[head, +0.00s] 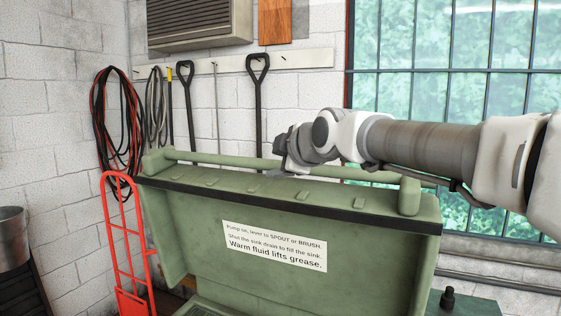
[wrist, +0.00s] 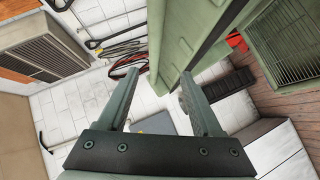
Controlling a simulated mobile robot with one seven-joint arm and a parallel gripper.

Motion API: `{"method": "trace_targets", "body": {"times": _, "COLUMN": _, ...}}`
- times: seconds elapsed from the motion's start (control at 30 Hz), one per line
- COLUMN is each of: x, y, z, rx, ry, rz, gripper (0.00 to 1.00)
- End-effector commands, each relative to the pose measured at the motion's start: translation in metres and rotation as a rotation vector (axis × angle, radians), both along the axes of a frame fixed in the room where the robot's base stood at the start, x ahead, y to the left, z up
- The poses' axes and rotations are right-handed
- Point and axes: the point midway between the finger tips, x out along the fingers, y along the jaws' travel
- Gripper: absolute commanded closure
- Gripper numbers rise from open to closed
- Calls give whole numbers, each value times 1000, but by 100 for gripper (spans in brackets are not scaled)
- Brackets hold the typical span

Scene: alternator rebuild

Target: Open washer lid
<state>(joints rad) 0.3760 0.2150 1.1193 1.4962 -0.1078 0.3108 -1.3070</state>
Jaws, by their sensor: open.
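The green washer lid (head: 200,235) stands raised, close to upright, with its labelled inner face toward the head camera. A green handle bar (head: 215,159) runs along its top edge, on the far side. In the head view my gripper (head: 283,166) is at the top edge beside the bar, its fingers mostly hidden behind the lid. In the wrist view my gripper (wrist: 160,74) is open, with two separate green-grey fingers. The lid (wrist: 182,30) reaches down from the top of that view toward the gap between the fingertips. Whether they touch it I cannot tell.
The washer's grated basin (wrist: 290,40) shows below the lid. A red hand truck (head: 125,250) stands close left of the lid. Shovels (head: 258,95) and coiled cables (head: 117,115) hang on the wall behind. A barred window (head: 455,75) is at right.

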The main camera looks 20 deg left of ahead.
Motion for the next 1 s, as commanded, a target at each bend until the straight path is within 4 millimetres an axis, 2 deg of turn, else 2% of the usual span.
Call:
{"method": "trace_targets", "body": {"times": 0.2, "x": -8, "y": -10, "z": 3, "rx": 0, "ry": -1, "rz": -4, "gripper": 33}}
{"method": "trace_targets", "body": {"times": 0.43, "x": -14, "y": -13, "z": 5, "rx": -3, "ry": -1, "rz": 0, "gripper": 33}}
{"method": "trace_targets", "body": {"times": 1.0, "x": -14, "y": -14, "z": 6, "rx": -4, "ry": -3, "rz": -1, "gripper": 33}}
